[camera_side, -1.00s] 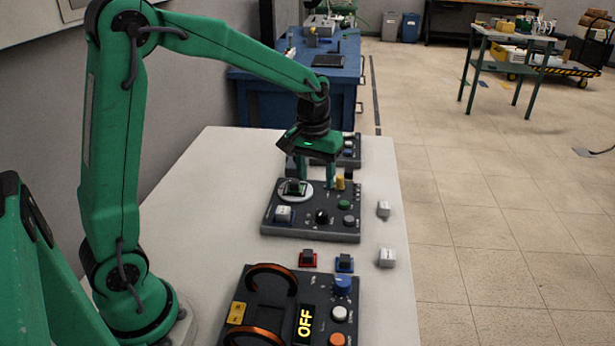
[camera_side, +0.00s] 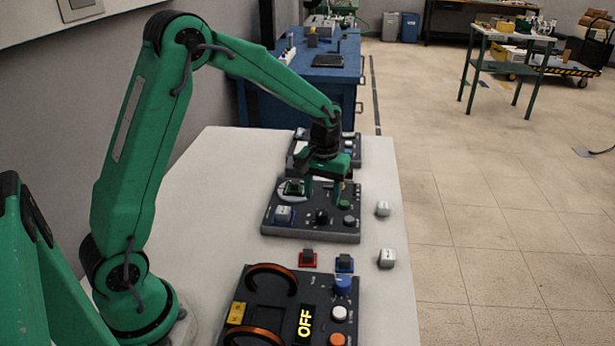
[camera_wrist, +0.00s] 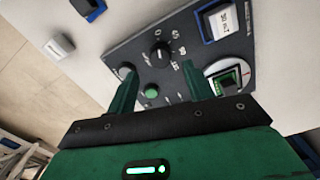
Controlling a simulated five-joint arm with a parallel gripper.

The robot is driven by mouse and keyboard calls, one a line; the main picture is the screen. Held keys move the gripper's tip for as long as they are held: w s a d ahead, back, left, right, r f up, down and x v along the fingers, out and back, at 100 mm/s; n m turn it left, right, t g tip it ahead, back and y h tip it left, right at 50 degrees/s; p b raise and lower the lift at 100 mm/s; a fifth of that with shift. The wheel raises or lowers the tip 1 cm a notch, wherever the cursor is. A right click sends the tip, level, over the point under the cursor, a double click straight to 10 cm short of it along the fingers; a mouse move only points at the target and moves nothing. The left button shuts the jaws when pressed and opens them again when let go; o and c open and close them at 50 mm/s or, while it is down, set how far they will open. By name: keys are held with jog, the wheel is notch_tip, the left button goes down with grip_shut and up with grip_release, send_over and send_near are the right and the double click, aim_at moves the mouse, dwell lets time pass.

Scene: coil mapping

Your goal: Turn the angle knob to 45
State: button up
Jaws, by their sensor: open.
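The angle knob (camera_side: 322,216) is a black knob with a light pointer mark on the dark middle panel (camera_side: 297,232). In the wrist view the knob (camera_wrist: 160,53) has small white numbers around it, too blurred to read surely; I cannot tell its exact setting. My gripper (camera_side: 324,195) is open and points down above the panel, just behind the knob in the side view. In the wrist view my gripper's two fingers (camera_wrist: 158,70) stand apart with nothing between them. The knob lies just beyond their tips, roughly centred, not visibly touched.
A green chip (camera_side: 294,187) sits on a round white disc, and a white block (camera_side: 283,213) on a blue base. Loose white blocks (camera_side: 383,208) lie right of the panel. A coil panel reading OFF (camera_side: 305,322) is in front.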

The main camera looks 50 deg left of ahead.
aim_at(322, 212)
jog(key=shift+f, duration=2.6)
jog(key=shift+c, duration=0.4)
jog(key=c, duration=0.9)
jog(key=shift+m, duration=0.4)
jog(key=m, duration=0.4)
jog(key=shift+r+m, duration=0.1)
jog(key=shift+m, duration=1.9)
